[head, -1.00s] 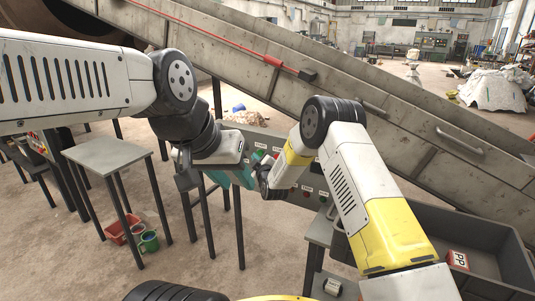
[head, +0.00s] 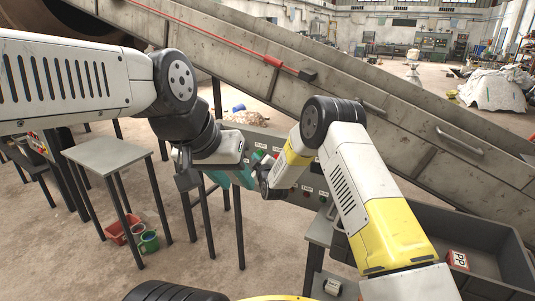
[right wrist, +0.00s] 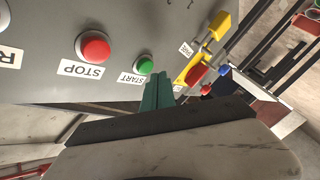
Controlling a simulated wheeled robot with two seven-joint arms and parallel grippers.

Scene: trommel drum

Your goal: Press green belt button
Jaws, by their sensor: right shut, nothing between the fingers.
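The green button (right wrist: 145,65) stands on a grey control panel (right wrist: 130,25), beside a START label, in the right wrist view. My right gripper (right wrist: 158,80) is shut and empty. Its teal fingertips are right beside the green button; I cannot tell whether they touch it. In the head view the panel (head: 315,180) is largely hidden by my two arms. My left gripper (head: 243,178) shows as a teal shape low in front of the panel, and its opening is not clear.
A red button (right wrist: 94,47) with a STOP label is next to the green one. A yellow fitting with a red part (right wrist: 197,74) is on the other side. A sloping conveyor (head: 400,120) runs behind. A grey table (head: 108,154) stands left and a grey bin (head: 500,240) right.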

